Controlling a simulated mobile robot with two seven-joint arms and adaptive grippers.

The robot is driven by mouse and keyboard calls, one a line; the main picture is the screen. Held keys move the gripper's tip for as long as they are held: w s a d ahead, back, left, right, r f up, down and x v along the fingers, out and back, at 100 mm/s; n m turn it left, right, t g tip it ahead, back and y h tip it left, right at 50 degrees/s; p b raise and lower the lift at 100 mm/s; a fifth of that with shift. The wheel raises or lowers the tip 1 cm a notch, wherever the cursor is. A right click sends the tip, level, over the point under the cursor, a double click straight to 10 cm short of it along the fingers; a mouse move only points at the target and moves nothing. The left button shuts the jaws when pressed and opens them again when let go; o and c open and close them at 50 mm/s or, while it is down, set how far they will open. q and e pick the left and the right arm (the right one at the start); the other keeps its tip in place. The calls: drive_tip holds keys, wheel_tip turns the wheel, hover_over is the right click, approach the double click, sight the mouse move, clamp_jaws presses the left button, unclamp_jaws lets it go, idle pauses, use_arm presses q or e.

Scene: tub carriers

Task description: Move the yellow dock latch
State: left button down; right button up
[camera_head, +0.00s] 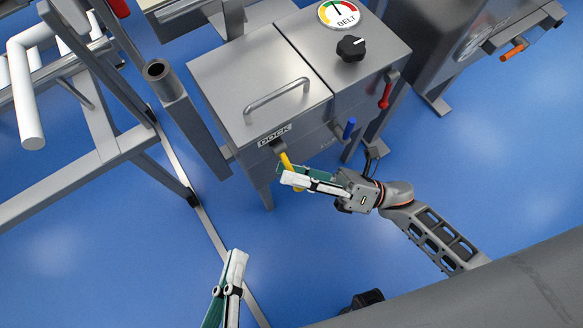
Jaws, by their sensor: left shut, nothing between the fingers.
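The yellow dock latch (286,160) is a short lever on the front of the grey cabinet (215,80), just below the DOCK label (275,135). It points down and toward the front. My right gripper (283,175) is at the latch, with its white and green fingers across the lever's lower part. A bit of yellow shows below the white finger. I cannot tell whether the fingers are closed on it. My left gripper (238,254) is shut and empty, low in the view, well below the cabinet and apart from the latch.
A blue lever (349,128) and a red lever (386,94) sit right of the latch. The cabinet top has a handle (277,95), a black knob (351,48) and a BELT dial (339,13). A grey frame (103,143) stands left. Blue floor is open below.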

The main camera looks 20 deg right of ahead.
drive_tip(key=v, duration=1.1)
drive_tip(key=shift+s+d+f, duration=0.15)
drive_tip(key=shift+s+d, duration=0.05)
drive_tip(key=shift+d, duration=0.05)
